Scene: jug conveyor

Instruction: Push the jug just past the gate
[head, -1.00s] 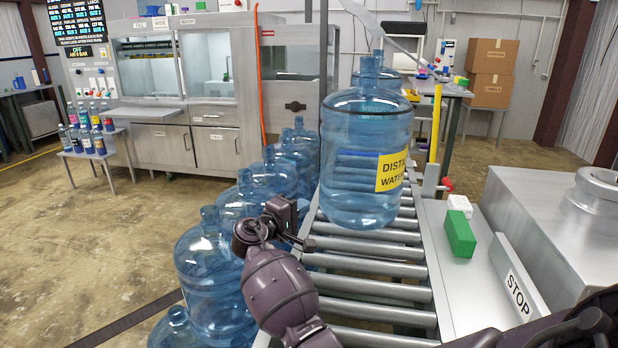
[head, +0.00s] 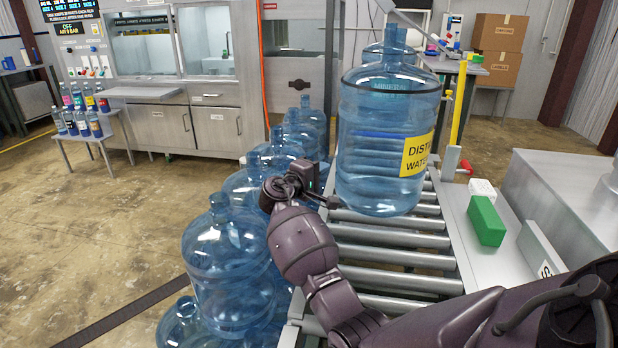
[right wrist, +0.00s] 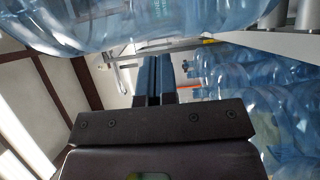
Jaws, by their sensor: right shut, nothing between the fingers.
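The clear blue jug (head: 384,140) with a yellow label stands upright on the roller conveyor (head: 390,258). My right gripper (head: 332,202) is shut and empty, at the jug's lower near-left edge; I cannot tell whether it touches. In the right wrist view the shut fingers (right wrist: 153,80) point ahead, with a blue jug body (right wrist: 150,22) filling the top. A yellow upright post (head: 460,105), seemingly part of the gate, stands at the conveyor's right side beyond the jug, with a red piece at its foot. My left gripper is not in view.
Several blue jugs (head: 225,262) stand along the conveyor's left side, close to my right arm. A green block (head: 486,221) and a white block (head: 482,188) lie on the right ledge. Another jug (head: 391,48) stands behind the task jug.

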